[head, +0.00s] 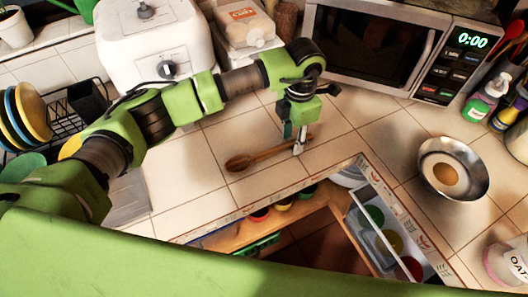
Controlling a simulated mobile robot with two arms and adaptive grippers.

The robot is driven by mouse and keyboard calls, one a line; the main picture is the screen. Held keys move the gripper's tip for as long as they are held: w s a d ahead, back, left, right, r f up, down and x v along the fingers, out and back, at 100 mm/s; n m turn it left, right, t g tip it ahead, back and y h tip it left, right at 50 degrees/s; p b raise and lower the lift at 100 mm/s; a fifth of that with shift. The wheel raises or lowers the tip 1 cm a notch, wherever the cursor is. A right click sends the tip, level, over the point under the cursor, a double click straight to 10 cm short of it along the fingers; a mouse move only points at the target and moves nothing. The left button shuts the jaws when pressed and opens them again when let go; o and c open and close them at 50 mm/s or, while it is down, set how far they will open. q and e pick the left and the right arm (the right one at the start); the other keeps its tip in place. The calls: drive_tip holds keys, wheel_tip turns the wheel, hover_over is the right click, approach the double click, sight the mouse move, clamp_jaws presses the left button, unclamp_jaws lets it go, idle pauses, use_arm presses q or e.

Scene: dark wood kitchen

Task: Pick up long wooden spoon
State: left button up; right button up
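The long wooden spoon (262,155) lies on the tiled counter in the head view, its bowl to the left and its handle running right and slightly up. My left gripper (299,146) reaches down at the handle end, its fingertips pointing at the counter. The fingers overlap the handle in the picture. I cannot tell whether they are closed on it or only beside it. My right gripper is not in view.
A microwave (365,45) and a white appliance (150,45) stand behind. A metal bowl (471,187) with something brown in it sits at right. An open drawer (362,262) lies below the counter edge. A dish rack (62,125) is at left.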

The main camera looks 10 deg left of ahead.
use_arm(q)
clamp_jaws()
drive_tip(key=shift+r, duration=0.15)
